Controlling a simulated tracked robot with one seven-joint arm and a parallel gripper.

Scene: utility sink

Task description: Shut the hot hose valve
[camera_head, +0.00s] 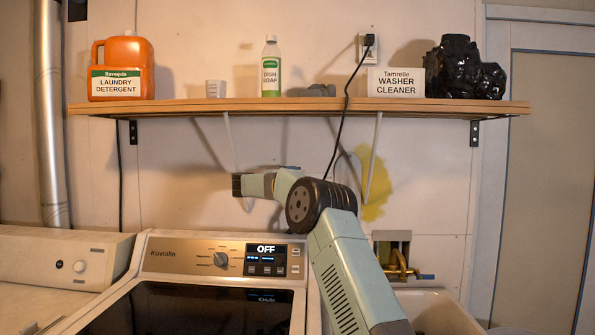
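A recessed wall box (391,236) sits low on the wall above the sink, right of the washer. Brass valve fittings (400,263) show in its lower part, with a blue handle (427,277) sticking out to the right. No red or hot-marked handle is visible; my arm covers the area left of the fittings. My arm rises from the bottom right, bends at a dark round joint, and reaches left above the washer. Its dark end, my gripper (237,185), is well up and left of the valve box. Its fingers are too small to make out.
A wooden shelf (300,106) above my arm holds a detergent jug (122,68), dish soap (271,66) and a washer cleaner box (396,82). A black cord (346,110) hangs behind my arm. The washer (180,255) stands below; a sink (440,310) is at right.

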